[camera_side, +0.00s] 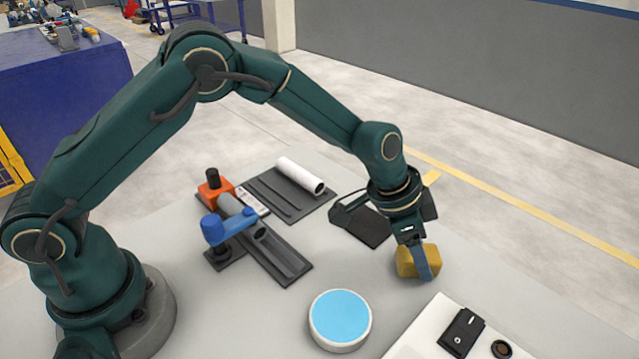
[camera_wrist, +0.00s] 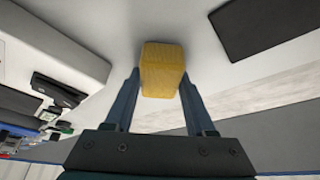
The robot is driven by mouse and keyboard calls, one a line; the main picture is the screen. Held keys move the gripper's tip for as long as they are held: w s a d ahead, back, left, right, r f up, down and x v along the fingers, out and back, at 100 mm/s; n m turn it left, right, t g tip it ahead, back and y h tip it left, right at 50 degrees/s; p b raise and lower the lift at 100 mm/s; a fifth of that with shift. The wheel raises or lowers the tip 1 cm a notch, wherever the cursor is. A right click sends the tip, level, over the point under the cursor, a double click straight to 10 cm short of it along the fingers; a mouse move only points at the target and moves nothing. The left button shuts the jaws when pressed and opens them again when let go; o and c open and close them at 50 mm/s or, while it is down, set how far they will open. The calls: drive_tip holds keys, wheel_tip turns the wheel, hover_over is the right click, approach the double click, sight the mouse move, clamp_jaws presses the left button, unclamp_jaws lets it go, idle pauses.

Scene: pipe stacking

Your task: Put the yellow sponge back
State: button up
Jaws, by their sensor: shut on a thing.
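The yellow sponge (camera_side: 407,262) is a small block at the right of the table in the side view. It also shows in the wrist view (camera_wrist: 161,66), upright between the two fingers. My gripper (camera_side: 424,268) is shut on the sponge, with one blue-grey finger across its near face. In the wrist view my gripper's fingers (camera_wrist: 160,90) lie against both sides of the sponge. The sponge is at or just above the table surface; I cannot tell whether it touches. A dark flat pad (camera_side: 362,226) lies on the table left of the sponge, and it also shows in the wrist view (camera_wrist: 270,25).
A white round dish with a blue top (camera_side: 340,318) stands front left of the sponge. A white panel (camera_side: 420,340) with a black switch (camera_side: 461,332) is in front. A pipe holder (camera_side: 285,258), orange clamp (camera_side: 214,190), blue clamp (camera_side: 228,226) and white pipe (camera_side: 300,175) are left.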

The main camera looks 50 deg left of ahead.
drive_tip(key=shift+f, duration=0.15)
drive_tip(key=o, duration=1.2)
drive_tip(key=shift+a+r, duration=0.1)
drive_tip(key=shift+r, duration=0.5)
drive_tip(key=s+a+r+n+t+y, duration=0.1)
drive_tip(key=s+a+r+n, duration=0.1)
drive_tip(key=s+a+r, duration=0.5)
drive_tip(key=s+a+r+n, duration=0.2)
drive_tip(key=s+a+r, duration=0.2)
drive_tip(key=r, duration=0.5)
drive_tip(key=s+a+n, duration=0.1)
drive_tip(key=s+a, duration=0.1)
drive_tip(key=s, duration=0.1)
drive_tip(key=s+a+f+n+y, duration=0.1)
drive_tip(key=s+a+n, duration=0.1)
drive_tip(key=s+a, duration=0.1)
drive_tip(key=s+a+f+n+t+y, duration=0.1)
drive_tip(key=s+a+n, duration=0.1)
drive_tip(key=s, duration=0.3)
drive_tip(key=shift+s+a, duration=0.15)
